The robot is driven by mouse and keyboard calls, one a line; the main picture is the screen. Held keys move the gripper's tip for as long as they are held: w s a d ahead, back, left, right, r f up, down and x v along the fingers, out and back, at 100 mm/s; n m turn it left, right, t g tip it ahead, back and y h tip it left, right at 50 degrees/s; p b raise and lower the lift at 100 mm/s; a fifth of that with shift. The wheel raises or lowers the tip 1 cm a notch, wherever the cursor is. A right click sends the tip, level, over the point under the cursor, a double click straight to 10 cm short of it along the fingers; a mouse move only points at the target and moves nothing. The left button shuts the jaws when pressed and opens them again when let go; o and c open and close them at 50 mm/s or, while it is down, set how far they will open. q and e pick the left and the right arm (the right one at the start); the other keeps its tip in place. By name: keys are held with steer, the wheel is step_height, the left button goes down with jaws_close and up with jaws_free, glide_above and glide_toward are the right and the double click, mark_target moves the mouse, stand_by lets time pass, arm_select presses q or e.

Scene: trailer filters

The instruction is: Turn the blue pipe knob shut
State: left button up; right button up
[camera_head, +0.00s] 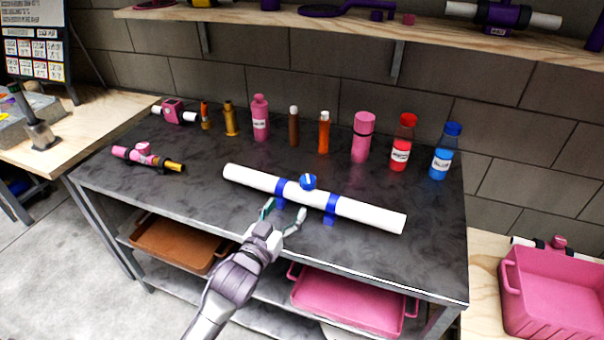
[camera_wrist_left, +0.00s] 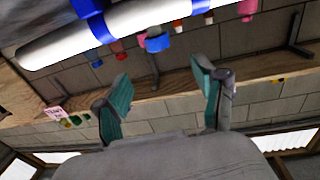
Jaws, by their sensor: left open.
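The blue pipe knob (camera_head: 308,181) sits on top of a white pipe (camera_head: 250,180) held by blue clamps (camera_head: 331,207) on the dark table. In the left wrist view the knob (camera_wrist_left: 155,40) shows beyond the fingers, beside the pipe (camera_wrist_left: 150,18). My left gripper (camera_head: 284,209) is open and empty, at the near side of the pipe, just short of the knob. Its fingers (camera_wrist_left: 165,98) are spread in the left wrist view. Whether a finger touches the pipe or clamp cannot be told. My right gripper is not in view.
Behind the pipe stand several bottles, among them a red one (camera_head: 401,142) and a blue one (camera_head: 445,151). A pink pipe piece (camera_head: 145,157) lies at the left. Trays (camera_head: 350,298) are on the shelf below. A pink crate (camera_head: 555,290) stands at the right. A wall shelf (camera_head: 350,20) hangs above.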

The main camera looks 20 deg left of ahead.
mark_target(304, 184)
arm_select(q)
steer(key=w, duration=0.5)
steer(key=shift+w+d, duration=0.35)
steer(key=shift+d, duration=0.05)
steer(key=w, duration=0.5)
steer(key=shift+w+d+p, duration=0.3)
steer(key=shift+d, duration=0.05)
steer(key=shift+w, duration=0.5)
steer(key=shift+c, duration=0.7)
steer(key=c, duration=1)
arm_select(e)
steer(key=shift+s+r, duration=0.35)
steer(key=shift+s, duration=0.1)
